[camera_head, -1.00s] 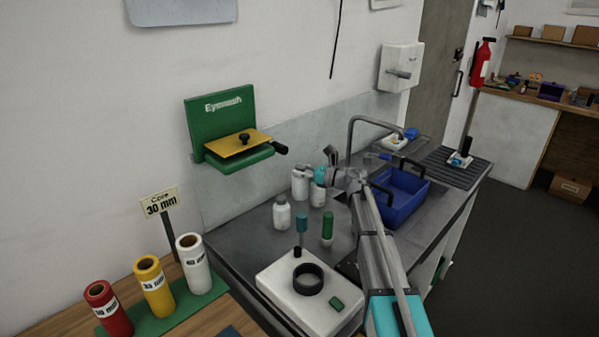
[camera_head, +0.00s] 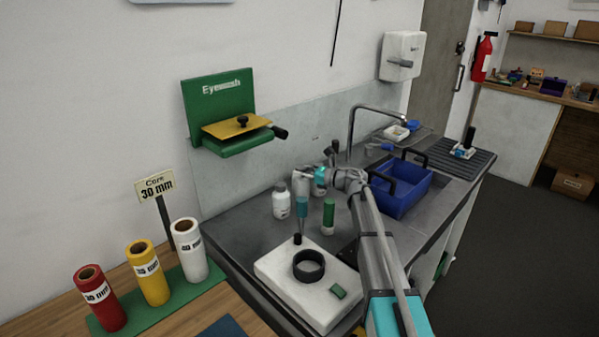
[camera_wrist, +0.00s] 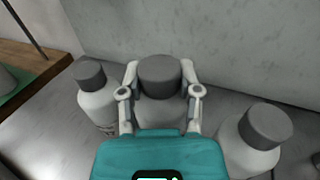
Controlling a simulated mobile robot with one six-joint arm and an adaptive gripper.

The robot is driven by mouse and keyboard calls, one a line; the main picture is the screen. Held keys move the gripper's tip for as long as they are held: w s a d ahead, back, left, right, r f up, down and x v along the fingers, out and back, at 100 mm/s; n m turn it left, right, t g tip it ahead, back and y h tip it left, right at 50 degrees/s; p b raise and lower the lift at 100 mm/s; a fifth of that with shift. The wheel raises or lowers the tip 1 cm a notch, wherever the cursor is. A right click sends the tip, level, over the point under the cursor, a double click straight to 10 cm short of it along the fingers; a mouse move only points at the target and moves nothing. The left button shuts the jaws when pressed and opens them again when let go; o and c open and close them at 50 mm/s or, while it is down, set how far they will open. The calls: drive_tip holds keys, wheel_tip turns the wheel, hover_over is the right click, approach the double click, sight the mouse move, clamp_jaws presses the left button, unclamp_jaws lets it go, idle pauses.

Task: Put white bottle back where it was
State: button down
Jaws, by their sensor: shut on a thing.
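A white bottle with a grey cap (camera_wrist: 160,108) is between the two fingers of my gripper (camera_wrist: 159,95) in the wrist view. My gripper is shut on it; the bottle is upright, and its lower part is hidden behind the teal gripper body. I cannot tell whether its base touches the counter. A similar bottle (camera_wrist: 99,103) stands to the left, and another (camera_wrist: 243,150) to the right, close to the right finger. In the head view, the left bottle (camera_head: 281,203) stands on the grey counter (camera_head: 243,231), and my gripper (camera_head: 312,178) is behind it, partly hiding the other bottles.
A green-capped tube (camera_head: 328,217) and a teal-topped one (camera_head: 302,208) stand in front of the bottles. A white slab with a black ring (camera_head: 309,266) is nearer. A blue basin (camera_head: 404,196) lies to the right. The eyewash panel (camera_head: 219,105) is on the wall behind.

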drive_tip(key=shift+f+b, duration=0.45)
drive_tip(key=shift+f, duration=0.25)
drive_tip(key=shift+f+b, duration=0.65)
drive_tip(key=shift+b, duration=0.05)
idle(0.3)
drive_tip(key=shift+c, duration=1.1)
unclamp_jaws()
drive_tip(key=shift+d, duration=0.1)
drive_tip(key=v, duration=1.2)
drive_tip(key=shift+s, duration=0.3)
drive_tip(key=shift+w+r, duration=0.1)
